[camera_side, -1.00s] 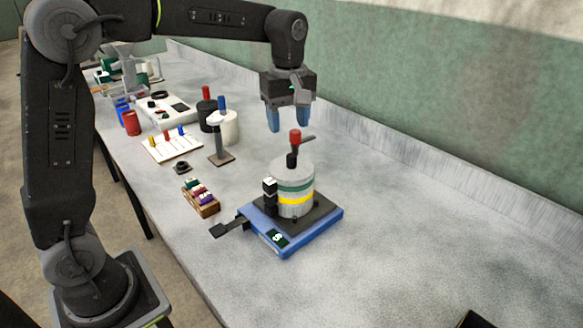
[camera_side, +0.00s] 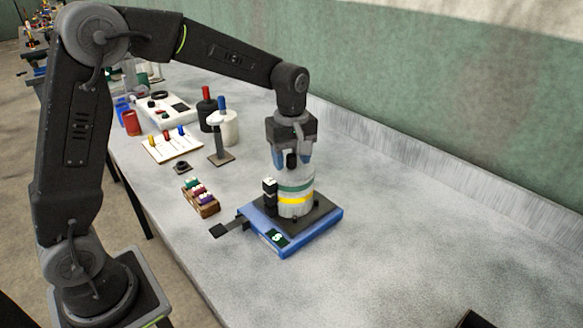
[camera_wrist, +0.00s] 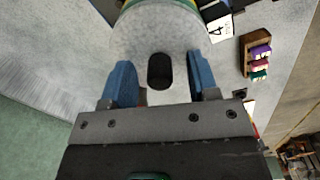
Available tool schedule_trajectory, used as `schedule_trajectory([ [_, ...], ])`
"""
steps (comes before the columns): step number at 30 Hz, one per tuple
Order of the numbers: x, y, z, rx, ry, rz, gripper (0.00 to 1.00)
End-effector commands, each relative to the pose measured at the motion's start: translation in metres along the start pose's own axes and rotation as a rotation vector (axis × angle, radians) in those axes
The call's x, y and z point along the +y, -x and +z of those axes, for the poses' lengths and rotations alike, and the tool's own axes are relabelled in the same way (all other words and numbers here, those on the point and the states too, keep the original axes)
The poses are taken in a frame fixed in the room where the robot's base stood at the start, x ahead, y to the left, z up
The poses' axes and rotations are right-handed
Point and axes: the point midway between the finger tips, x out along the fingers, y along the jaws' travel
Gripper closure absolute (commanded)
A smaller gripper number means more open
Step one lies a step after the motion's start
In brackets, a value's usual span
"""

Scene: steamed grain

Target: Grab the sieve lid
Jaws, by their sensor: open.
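The sieve lid (camera_wrist: 184,38) is the pale grey round top of a sieve stack (camera_side: 295,199) with a green and a yellow band. A dark upright knob (camera_wrist: 160,71) stands at the middle of the lid. My gripper (camera_side: 291,160) is low over the stack, with its blue fingers open. In the wrist view my gripper (camera_wrist: 162,82) has one finger on each side of the knob, with a gap to each. The red top seen earlier on the knob is hidden. In the side view the gripper covers most of the lid.
The stack stands on a blue shaker base (camera_side: 325,222) with a black clamp (camera_side: 269,196) at its left. A small wooden rack (camera_side: 204,203) of coloured pieces lies to the left.

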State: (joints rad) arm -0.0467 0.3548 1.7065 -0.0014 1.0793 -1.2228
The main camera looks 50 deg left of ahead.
Motion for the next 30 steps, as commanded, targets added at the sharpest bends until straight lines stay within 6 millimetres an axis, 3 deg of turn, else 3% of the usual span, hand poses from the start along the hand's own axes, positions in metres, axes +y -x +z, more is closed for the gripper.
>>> schedule_trajectory([
  [2, 0.0, 0.0002, 0.0, 0.0, 0.0, 0.0, 0.48],
  [18, 0.0, 0.0005, 0.0, 0.0, 0.0, 0.0, 1.0],
  [30, 0.0006, 0.0085, -0.0002, 0.001, 0.0, 0.003, 1.0],
])
